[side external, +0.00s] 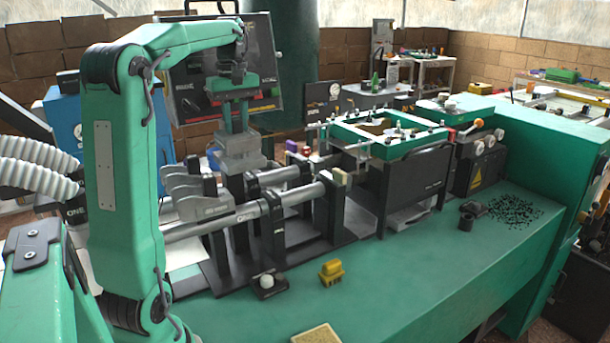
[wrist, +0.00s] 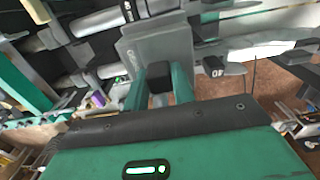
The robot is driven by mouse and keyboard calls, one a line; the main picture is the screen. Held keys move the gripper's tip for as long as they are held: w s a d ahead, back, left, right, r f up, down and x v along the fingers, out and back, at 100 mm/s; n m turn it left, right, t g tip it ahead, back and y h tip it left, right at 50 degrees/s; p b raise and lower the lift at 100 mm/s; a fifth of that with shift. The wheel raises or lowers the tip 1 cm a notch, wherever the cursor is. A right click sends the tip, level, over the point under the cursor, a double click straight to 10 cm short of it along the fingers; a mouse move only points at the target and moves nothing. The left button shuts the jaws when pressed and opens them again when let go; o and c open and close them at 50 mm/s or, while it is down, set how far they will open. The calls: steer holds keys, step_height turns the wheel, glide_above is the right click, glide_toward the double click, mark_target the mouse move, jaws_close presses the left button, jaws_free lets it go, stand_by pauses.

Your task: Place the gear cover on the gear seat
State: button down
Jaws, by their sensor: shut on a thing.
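My gripper (side external: 236,124) hangs above the rod assembly in the side view, its green fingers pointing down. It is shut on a stepped grey block, which I take to be the gear cover (side external: 240,160). In the wrist view, my gripper (wrist: 161,78) has one green finger on each side of a dark part, with the wide grey plate of the gear cover (wrist: 150,38) beyond. A dark upright block (side external: 240,187), possibly the gear seat, stands just below the cover. I cannot tell whether the two touch, and the seat's top is hidden.
Grey rods (side external: 243,213) on black stands run beside the cover, with grey lever-like pieces (side external: 197,207) close at its left. A green-framed fixture (side external: 388,134) stands to the right.

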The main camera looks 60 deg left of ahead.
mark_target(236, 119)
steer(key=shift+f, duration=0.9)
steer(key=c, duration=1.2)
jaws_free()
steer(key=shift+f, duration=0.15)
steer(key=shift+o, duration=0.2)
step_height(236, 119, up, 12)
